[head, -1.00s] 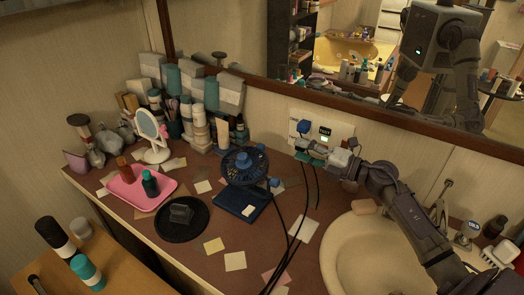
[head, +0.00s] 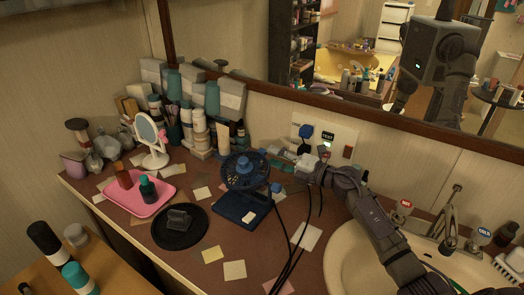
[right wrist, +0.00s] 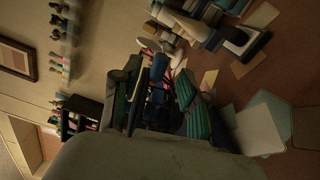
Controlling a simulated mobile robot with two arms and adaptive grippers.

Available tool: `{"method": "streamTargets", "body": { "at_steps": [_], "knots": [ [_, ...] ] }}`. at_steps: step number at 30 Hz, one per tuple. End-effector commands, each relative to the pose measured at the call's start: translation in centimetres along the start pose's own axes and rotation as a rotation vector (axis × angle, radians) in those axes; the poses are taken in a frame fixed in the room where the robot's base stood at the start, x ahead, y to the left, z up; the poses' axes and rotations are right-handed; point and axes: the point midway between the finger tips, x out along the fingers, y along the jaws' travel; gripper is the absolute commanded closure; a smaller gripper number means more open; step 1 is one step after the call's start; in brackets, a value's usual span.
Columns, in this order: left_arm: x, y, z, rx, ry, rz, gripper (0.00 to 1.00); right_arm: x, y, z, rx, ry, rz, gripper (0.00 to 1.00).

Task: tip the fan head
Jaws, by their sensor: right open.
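The small dark blue desk fan (head: 243,172) stands on the counter, its round caged head above a flat blue base (head: 240,209). My right gripper (head: 280,164) reaches in from the right behind the fan, its fingers close to the right side of the fan head. In the right wrist view its teal-padded fingers (right wrist: 163,100) are spread apart, with dark blue parts, probably the fan, between and beyond them. I cannot tell whether they touch it. My left gripper is not in view.
A black round tray (head: 179,240) and a pink tray (head: 150,203) with bottles lie left of the fan. Dark cables run beside the fan from the wall outlet (head: 327,137). The sink (head: 350,262) is at right. Bottles and towels crowd the back left.

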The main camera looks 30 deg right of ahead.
Motion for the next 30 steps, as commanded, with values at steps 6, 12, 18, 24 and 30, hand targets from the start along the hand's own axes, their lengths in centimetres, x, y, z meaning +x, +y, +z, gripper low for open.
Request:
{"method": "streamTargets", "body": {
  "at_steps": [6, 12, 18, 24, 30],
  "knots": [
    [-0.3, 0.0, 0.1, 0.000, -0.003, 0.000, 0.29, 3.6, 0.0, 0.1, 0.003, -0.002, 0.002, 0.56],
    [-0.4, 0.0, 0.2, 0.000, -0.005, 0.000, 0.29, 4.8, -0.1, 0.0, 0.000, -0.001, -0.001, 0.56],
    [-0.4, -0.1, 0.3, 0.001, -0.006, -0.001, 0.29, 4.9, -0.1, 0.0, -0.001, 0.000, -0.001, 0.56],
    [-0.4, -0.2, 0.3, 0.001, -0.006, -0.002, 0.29, 4.9, -0.1, 0.0, 0.000, 0.000, -0.001, 0.78],
    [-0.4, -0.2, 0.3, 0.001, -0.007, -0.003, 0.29, 4.8, -0.1, 0.0, 0.000, 0.000, -0.001, 1.00]
  ]
}}
